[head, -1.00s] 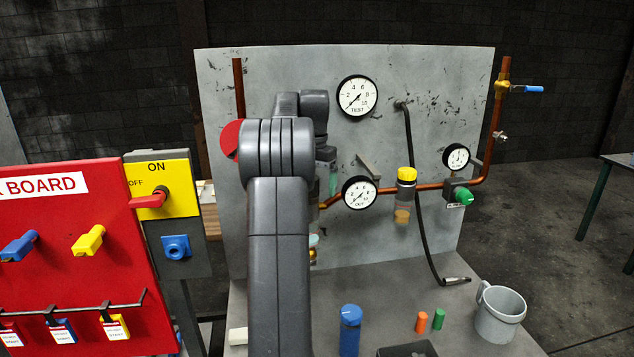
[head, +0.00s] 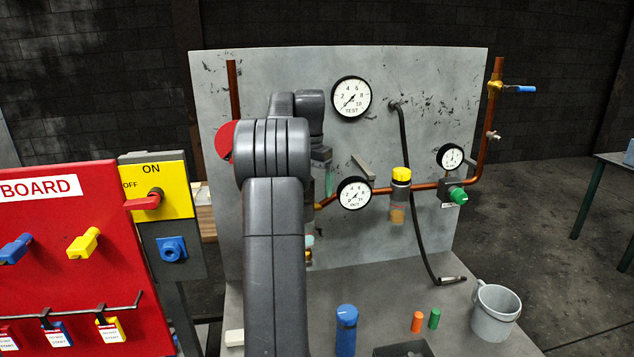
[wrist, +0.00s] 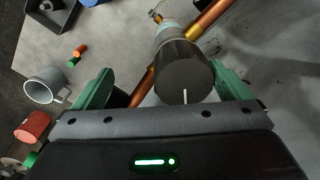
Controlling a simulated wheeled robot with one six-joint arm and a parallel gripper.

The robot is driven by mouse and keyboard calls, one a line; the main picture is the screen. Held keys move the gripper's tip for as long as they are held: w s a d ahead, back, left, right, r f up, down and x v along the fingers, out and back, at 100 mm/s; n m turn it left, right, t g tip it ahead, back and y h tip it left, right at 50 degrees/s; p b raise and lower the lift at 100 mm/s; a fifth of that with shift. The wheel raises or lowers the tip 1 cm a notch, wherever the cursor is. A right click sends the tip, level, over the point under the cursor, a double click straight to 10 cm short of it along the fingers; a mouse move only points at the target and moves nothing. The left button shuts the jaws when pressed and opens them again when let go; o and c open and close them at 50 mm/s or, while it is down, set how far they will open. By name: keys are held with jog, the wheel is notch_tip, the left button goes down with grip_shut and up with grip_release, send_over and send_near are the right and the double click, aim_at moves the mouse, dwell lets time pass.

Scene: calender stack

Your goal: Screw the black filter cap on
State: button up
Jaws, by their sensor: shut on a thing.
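The black filter cap (wrist: 184,76) is a dark round cylinder with a short white mark, large in the wrist view. My gripper (wrist: 163,70) has its green fingers on both sides of the cap and is shut on it. A pale grey-blue cylindrical part (wrist: 171,38) lies directly beyond the cap, in line with it, by the copper pipe. Whether the thread is engaged is hidden. In the head view my arm covers the cap, and only part of my gripper (head: 328,183) shows in front of the panel.
A copper pipe (wrist: 205,22) runs close beside the cap. The head view shows a gauge (head: 354,193), a yellow-topped filter (head: 400,194), a black hose (head: 409,165), a blue bottle (head: 346,330) and a grey mug (head: 494,312). A red switch board (head: 75,270) stands left.

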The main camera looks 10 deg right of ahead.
jog(key=m, duration=0.4)
jog(key=shift+w+a+r, duration=0.1)
jog(key=shift+w+r, duration=0.05)
jog(key=shift+r, duration=0.25)
jog(key=shift+m, duration=0.3)
jog(key=shift+m, duration=1)
jog(key=shift+c, duration=0.2)
jog(key=shift+m, duration=1.1)
jog(key=shift+m, duration=1.1)
